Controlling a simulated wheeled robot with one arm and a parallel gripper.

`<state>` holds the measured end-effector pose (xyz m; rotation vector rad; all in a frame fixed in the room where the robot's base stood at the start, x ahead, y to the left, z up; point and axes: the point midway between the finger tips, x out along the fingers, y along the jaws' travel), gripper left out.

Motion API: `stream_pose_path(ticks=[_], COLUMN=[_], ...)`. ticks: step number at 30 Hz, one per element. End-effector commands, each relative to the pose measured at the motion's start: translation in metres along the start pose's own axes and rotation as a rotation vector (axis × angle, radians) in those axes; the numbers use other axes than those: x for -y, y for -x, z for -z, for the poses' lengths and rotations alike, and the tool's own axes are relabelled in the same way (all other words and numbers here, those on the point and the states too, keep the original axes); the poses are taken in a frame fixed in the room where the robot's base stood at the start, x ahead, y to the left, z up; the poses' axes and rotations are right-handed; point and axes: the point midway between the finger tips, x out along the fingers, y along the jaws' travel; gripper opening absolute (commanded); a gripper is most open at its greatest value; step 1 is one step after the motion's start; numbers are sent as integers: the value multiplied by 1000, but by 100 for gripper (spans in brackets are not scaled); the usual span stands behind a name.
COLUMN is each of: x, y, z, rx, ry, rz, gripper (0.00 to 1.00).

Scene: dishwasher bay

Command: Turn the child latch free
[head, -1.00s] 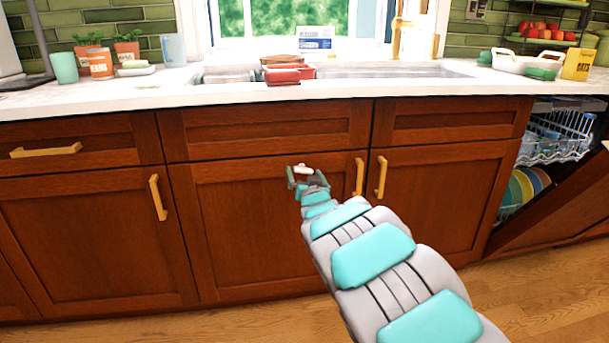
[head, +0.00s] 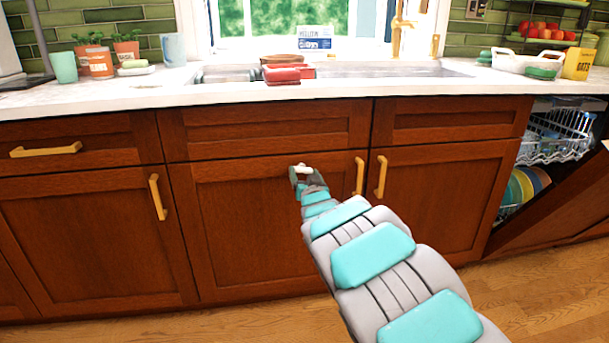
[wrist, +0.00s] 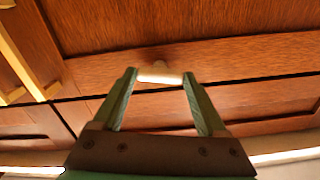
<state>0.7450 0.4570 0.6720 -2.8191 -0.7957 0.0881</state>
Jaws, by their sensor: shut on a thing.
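The child latch (head: 303,168) is a small white bar on the upper rail of the cabinet door (head: 262,232) under the sink. In the wrist view the latch (wrist: 160,77) lies crosswise between the fingertips, with a small round mount at its middle against the wood. My gripper (head: 301,175) reaches the door from the front. Its green fingers (wrist: 160,82) are shut on the two ends of the latch. The door is closed.
Yellow handles (head: 360,176) of the sink doors stand right of my gripper. The dishwasher door (head: 560,200) hangs partly open at the far right, with dishes in its racks. A red item (head: 283,75) lies at the sink's front edge on the counter. The wood floor is clear at left.

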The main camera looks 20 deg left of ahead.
Motion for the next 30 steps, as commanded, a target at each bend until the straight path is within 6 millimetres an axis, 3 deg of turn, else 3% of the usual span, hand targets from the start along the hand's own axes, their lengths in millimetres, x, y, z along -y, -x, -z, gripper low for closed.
stream_pose_path(ticks=[9,18,19,25,30], x=[-1,0,-1,0,0], y=[0,0,0,0,0], z=[-2,0,0,0,0], rx=[-2,0,0,0,0], ry=[218,236,236,235,235], rz=[-1,-1,-1,0,0], gripper=[19,19,76,99,100])
